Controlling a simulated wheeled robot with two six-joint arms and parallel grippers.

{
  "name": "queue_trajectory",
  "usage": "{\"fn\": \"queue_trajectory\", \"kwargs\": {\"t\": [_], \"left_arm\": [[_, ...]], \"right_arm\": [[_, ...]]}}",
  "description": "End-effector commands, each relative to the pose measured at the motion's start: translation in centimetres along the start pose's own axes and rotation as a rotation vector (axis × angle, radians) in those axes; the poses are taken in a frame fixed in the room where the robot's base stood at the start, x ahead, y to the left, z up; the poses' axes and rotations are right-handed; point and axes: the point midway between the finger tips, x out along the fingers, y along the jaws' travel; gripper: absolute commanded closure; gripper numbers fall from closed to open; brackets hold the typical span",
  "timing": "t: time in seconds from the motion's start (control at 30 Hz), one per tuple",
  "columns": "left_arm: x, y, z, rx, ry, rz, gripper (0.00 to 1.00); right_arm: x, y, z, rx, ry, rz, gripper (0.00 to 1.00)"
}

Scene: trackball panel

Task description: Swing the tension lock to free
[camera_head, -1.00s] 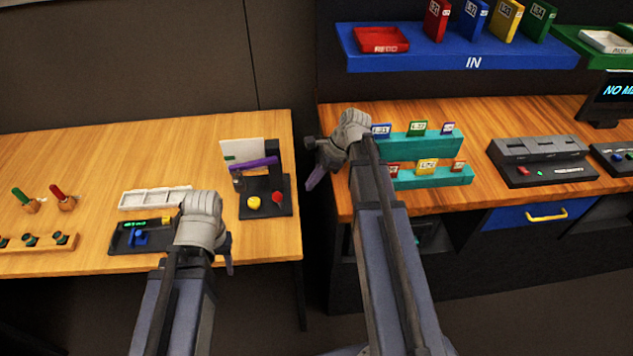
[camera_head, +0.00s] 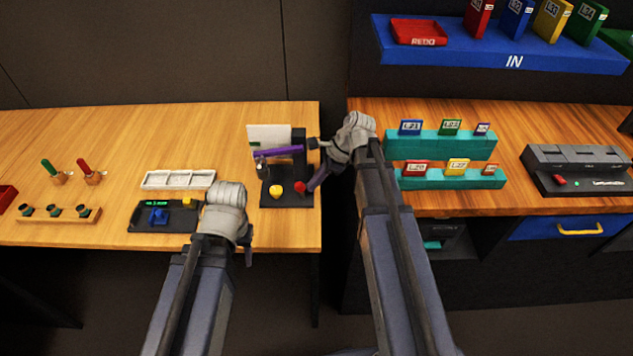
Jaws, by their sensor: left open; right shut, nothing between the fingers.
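The trackball panel appears to be the small black panel (camera_head: 143,219) on the left bench, with a green display, a blue part (camera_head: 158,216) and a yellow part (camera_head: 187,202). I cannot tell which part is the tension lock. My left gripper (camera_head: 225,208) is at the panel's right end and covers part of it. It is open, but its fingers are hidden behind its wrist. My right gripper (camera_head: 318,179) is shut and empty, at the right edge of the left bench, beside a black stand.
The black stand (camera_head: 299,166) carries a purple bar, a yellow knob and a red knob. A white tray (camera_head: 178,180) lies behind the panel; green and red levers (camera_head: 88,172) stand left. Teal racks (camera_head: 440,146) are on the right bench. A gap separates the benches.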

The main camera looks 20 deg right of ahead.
Motion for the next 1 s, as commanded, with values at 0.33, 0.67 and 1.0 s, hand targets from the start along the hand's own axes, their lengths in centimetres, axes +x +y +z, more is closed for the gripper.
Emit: {"fn": "queue_trajectory", "kwargs": {"t": [0.33, 0.67, 1.0], "left_arm": [[-2.3, -0.2, 0.1, 0.0, 0.0, 0.0, 0.5], [-2.5, -0.2, 0.1, 0.0, 0.0, 0.0, 0.5], [-2.5, -0.2, 0.1, 0.0, 0.0, 0.0, 0.5]], "right_arm": [[-0.1, -0.2, 1.6, 0.0, 0.167, 0.02, 1.0], [0.6, -0.2, 2.4, 0.005, 0.218, 0.021, 1.0], [0.4, -0.2, 2.2, 0.005, 0.217, 0.021, 1.0]]}}
